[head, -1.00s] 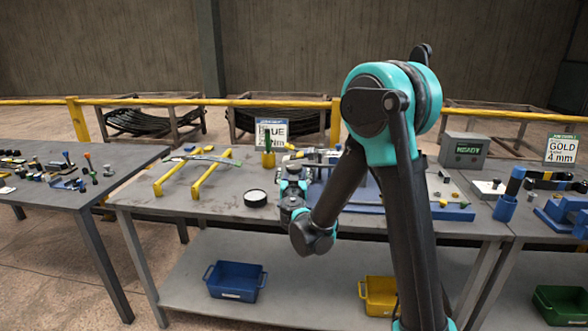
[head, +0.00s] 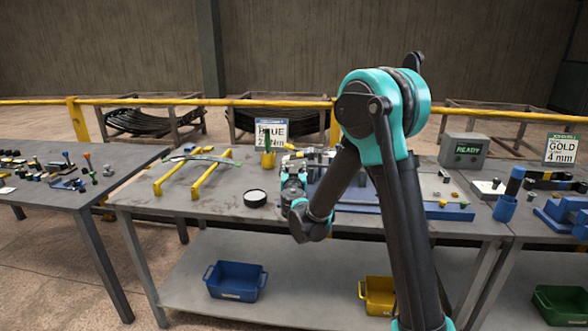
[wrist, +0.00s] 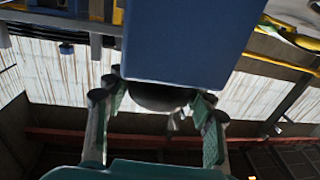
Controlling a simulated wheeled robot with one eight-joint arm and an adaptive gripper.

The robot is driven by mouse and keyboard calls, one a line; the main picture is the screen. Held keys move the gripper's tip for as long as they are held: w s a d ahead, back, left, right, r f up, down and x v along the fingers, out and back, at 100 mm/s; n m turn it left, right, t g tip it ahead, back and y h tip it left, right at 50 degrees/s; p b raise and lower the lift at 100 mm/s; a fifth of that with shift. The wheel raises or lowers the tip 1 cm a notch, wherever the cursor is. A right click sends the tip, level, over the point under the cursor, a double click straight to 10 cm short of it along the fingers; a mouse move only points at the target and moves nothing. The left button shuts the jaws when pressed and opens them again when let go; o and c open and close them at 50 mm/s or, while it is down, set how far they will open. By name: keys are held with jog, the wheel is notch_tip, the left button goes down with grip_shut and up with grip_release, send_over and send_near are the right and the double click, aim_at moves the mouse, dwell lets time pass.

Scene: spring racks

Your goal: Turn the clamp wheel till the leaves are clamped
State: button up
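My gripper (wrist: 160,118) shows in the wrist view with one finger on each side of a dark round part, which looks like the clamp wheel (wrist: 158,98). The fingers stand apart; whether they press on its rim I cannot tell. A large blue block (wrist: 190,40) fills the view just beyond the wheel. In the head view my gripper (head: 293,175) is over the middle bench at the left end of the blue fixture (head: 450,212), largely behind my own wrist. The wheel and any leaves in the fixture are hidden there by my arm.
A grey READY box (head: 464,150) stands at the back right. Blue (head: 236,280) and yellow (head: 377,295) bins sit on the lower shelf.

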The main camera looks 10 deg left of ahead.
jog(key=c, duration=0.3)
jog(key=shift+h, duration=0.3)
jog(key=m+h, duration=0.2)
jog(key=shift+a+h, duration=0.1)
jog(key=shift+h, duration=0.2)
jog(key=m+g+h, duration=0.1)
jog(key=m+h, duration=0.1)
jog(key=h, duration=0.1)
jog(key=m+g+h, duration=0.1)
jog(key=m+h, duration=0.1)
jog(key=h, duration=0.1)
jog(key=shift+h, duration=0.3)
jog(key=m+g+h, duration=0.2)
jog(key=m+h, duration=0.1)
jog(key=m+g+h, duration=0.1)
jog(key=g+h, duration=0.1)
jog(key=shift+s+d+m, duration=0.1)
jog(key=shift+d+m, duration=0.15)
jog(key=shift+m, duration=0.05)
jog(key=shift+h, duration=0.3)
jog(key=o, duration=1.2)
jog(key=shift+c, duration=0.2)
